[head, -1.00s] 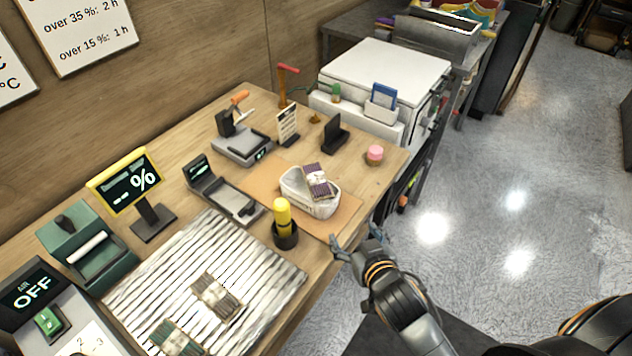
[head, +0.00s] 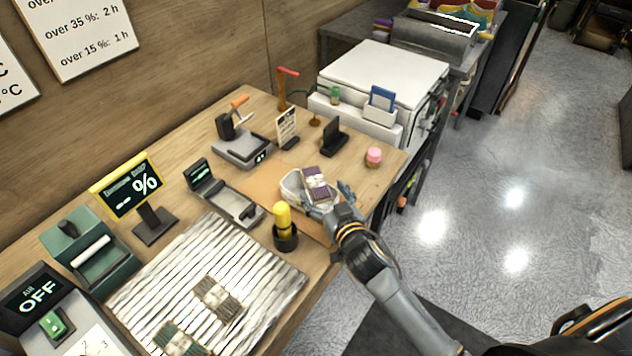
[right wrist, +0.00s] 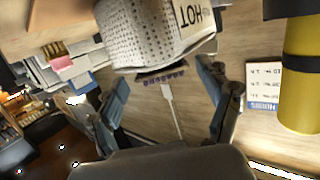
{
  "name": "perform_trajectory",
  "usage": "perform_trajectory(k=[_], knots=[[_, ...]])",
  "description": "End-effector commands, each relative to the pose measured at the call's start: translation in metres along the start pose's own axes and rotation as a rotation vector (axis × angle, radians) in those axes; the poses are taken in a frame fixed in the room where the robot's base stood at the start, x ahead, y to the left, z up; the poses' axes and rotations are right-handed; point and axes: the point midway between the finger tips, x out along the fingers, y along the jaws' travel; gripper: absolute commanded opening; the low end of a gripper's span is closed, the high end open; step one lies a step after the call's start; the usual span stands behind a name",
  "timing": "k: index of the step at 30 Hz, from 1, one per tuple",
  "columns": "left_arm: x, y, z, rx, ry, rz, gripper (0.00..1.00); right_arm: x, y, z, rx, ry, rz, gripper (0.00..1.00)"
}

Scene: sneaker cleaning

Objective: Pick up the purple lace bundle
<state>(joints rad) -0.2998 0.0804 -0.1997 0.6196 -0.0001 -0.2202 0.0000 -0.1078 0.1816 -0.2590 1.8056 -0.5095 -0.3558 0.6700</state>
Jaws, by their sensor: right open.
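The purple lace bundle (head: 316,183), dark with a pale band around its middle, lies tilted on top of the white basket (head: 293,188) in the head view. My right gripper (head: 331,199) is open at the basket's right front side, close to the bundle, and partly hides the basket. In the right wrist view, the open fingers (right wrist: 165,82) stand apart below the perforated white basket (right wrist: 138,35), which is marked HOT. A dark strip with a purple row (right wrist: 162,77) shows between them; I cannot tell whether it is the bundle. My left gripper is not in view.
A yellow bottle (head: 283,220) in a black holder stands left of my right gripper. A brown bundle (head: 217,297) and a green one (head: 175,340) lie on the ribbed mat (head: 270,278). A pink jar (head: 374,156) stands near the table's right edge.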

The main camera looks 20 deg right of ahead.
Motion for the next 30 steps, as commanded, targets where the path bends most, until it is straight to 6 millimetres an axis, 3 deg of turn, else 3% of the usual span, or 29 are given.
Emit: perform_trajectory(k=[9, 19, 27, 30], knots=[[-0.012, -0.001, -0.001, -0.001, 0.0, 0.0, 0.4, 0.042, -0.003, -0.003, -0.001, 0.0, 0.0, 0.78], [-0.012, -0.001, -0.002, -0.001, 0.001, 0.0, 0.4, 0.048, -0.003, -0.002, 0.0, 0.0, -0.001, 0.78], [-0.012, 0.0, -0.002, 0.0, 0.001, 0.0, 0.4, 0.048, -0.003, -0.001, 0.0, 0.0, 0.0, 0.23], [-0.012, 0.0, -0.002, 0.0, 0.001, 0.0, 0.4, 0.048, -0.003, -0.002, 0.0, 0.0, 0.0, 0.17]])
